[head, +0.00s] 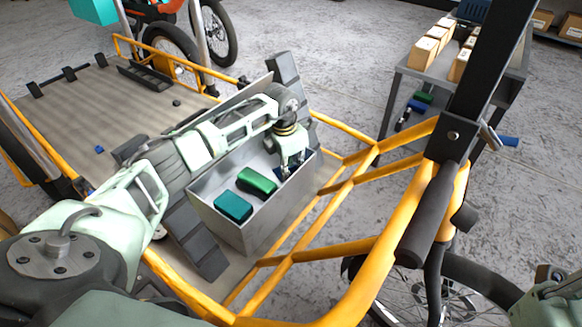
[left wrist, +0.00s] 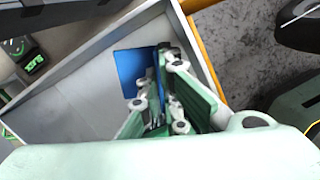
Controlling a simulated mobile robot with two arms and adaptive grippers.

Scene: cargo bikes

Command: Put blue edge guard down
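The blue edge guard (head: 281,171) is at the right end of the open grey metal bin (head: 262,222) in the head view, partly hidden by my gripper. In the left wrist view the edge guard (left wrist: 131,70) shows as a blue angled plate, with one flange between my fingers. My left gripper (head: 291,163) points down into the bin and appears shut on this flange; it also shows in the left wrist view (left wrist: 162,100). Whether the guard touches the bin floor cannot be seen. My right gripper is not in view.
A green block (head: 257,181) and a teal block (head: 233,207) lie in the bin's left part. Yellow bike frame tubes (head: 345,200) run along the bin's right side. A grey table (head: 408,68) holds several cardboard boxes behind.

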